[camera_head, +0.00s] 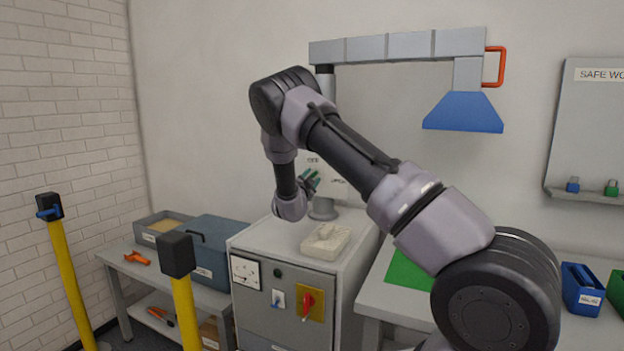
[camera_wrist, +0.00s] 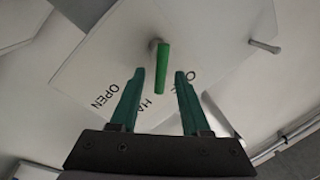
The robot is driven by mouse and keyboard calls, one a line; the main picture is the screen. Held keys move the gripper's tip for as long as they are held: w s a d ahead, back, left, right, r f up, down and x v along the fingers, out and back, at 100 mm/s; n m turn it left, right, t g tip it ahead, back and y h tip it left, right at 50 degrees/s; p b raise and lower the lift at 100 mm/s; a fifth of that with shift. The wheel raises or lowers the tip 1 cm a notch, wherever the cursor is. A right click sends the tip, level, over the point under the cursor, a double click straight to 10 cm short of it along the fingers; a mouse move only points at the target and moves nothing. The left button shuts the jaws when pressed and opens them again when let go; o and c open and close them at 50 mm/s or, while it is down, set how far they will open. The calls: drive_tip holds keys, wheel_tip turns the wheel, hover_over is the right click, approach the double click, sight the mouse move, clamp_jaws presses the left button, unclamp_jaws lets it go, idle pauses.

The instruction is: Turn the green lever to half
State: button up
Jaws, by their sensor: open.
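The green lever (camera_wrist: 163,68) is in the upper middle of the wrist view, on a pale plate (camera_wrist: 100,65) marked "OPEN", "HA…" and a partly covered third label. The lever points down the picture, toward the "HA…" label. My gripper (camera_wrist: 158,80) is open, its two green fingers on either side of the lever's lower end. I cannot tell how deep the lever sits between them, and no contact shows. In the head view my gripper (camera_head: 311,180) is small, in front of the labelled plate (camera_head: 318,165) above the grey cabinet. The lever is not clear there.
The cabinet (camera_head: 262,300) carries a red switch (camera_head: 308,304) and a beige tray (camera_head: 326,241) on top. A jointed duct with a blue hood (camera_head: 463,112) hangs at upper right. Yellow posts (camera_head: 187,310) stand at left. A small peg (camera_wrist: 264,46) sticks out beside the lever's plate.

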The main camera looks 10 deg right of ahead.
drive_tip(key=v, duration=1)
drive_tip(key=shift+s, duration=0.3)
drive_tip(key=shift+a, duration=0.15)
drive_tip(key=s+d+r+n+g+y, duration=0.25)
drive_tip(key=s+r+y, duration=0.3)
drive_tip(key=r, duration=0.35)
drive_tip(key=s+d+r+n+g+y, duration=0.1)
drive_tip(key=s+d+r+g+y, duration=0.35)
drive_tip(key=s+r, duration=0.35)
drive_tip(key=s+d+r+n+g+y, duration=0.1)
drive_tip(key=s+n, duration=0.6)
drive_tip(key=s, duration=2.1)
wheel_tip(320, 180, up, 2)
drive_tip(key=shift+s+d+r+g, duration=0.25)
drive_tip(key=shift+d+g, duration=0.35)
drive_tip(key=shift+g, duration=0.6)
